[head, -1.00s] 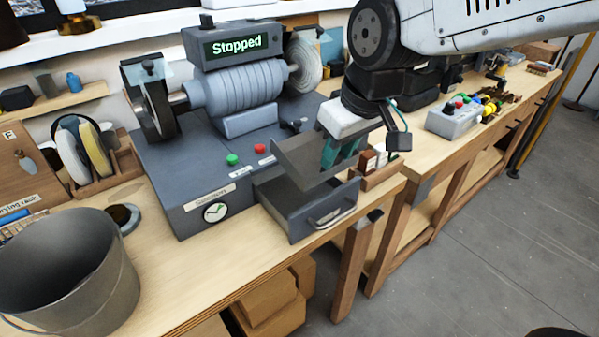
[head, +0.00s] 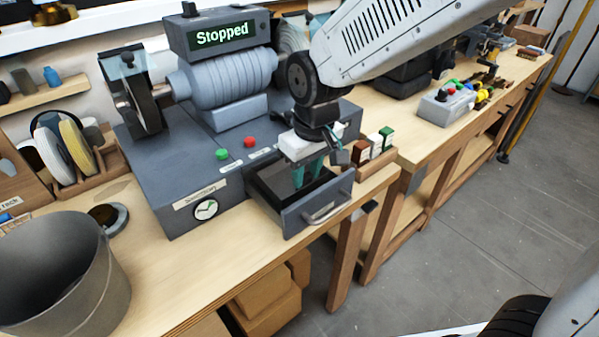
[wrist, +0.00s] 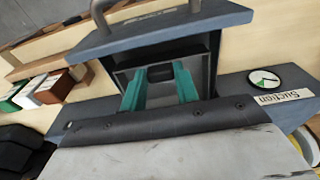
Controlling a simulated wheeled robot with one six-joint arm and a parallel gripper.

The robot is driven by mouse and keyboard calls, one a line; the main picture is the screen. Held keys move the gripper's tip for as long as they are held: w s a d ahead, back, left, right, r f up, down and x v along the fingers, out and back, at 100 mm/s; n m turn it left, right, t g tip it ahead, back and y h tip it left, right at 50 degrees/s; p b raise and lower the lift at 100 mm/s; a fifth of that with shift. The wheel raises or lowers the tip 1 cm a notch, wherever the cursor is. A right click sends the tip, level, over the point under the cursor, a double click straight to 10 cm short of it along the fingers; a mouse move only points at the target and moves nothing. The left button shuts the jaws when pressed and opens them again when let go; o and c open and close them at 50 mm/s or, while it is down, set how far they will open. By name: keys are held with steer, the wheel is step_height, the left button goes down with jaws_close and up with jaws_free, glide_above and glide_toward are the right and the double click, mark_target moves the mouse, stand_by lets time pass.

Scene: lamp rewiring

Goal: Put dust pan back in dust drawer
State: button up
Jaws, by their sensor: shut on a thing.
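The dust drawer (head: 318,208) is pulled out from the front of the grinder's grey base. My gripper (head: 308,172) points down into the open drawer, its teal fingers partly below the rim. In the wrist view, the fingers (wrist: 160,88) are shut on the dark grey dust pan (wrist: 161,73), which sits inside the drawer walls. The drawer front (wrist: 160,30) and its handle show beyond it. Whether the pan rests on the drawer bottom cannot be told; my gripper hides much of it in the head view.
The grinder (head: 222,85) above reads "Stopped". A wooden holder (head: 378,165) with small brown, white and green boxes stands close right of the drawer. A metal bucket (head: 62,270) stands at the front left.

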steer(key=shift+w+a+f+g+h, duration=0.1)
steer(key=shift+w+a+g+h, duration=0.15)
steer(key=shift+w+g+h, duration=0.25)
steer(key=shift+s+f, duration=0.2)
steer(key=shift+f, duration=0.4)
steer(key=shift+f, duration=0.1)
steer(key=o, duration=1)
steer(key=shift+f, duration=0.1)
steer(key=shift+c, duration=0.2)
step_height(320, 180, up, 12)
steer(key=s+d+m+t, duration=0.1)
steer(key=s+d+m, duration=0.5)
steer(key=s+d, duration=1.3)
steer(key=shift+s+d+m, duration=0.2)
steer(key=shift+d+m, duration=0.2)
steer(key=shift+d, duration=0.65)
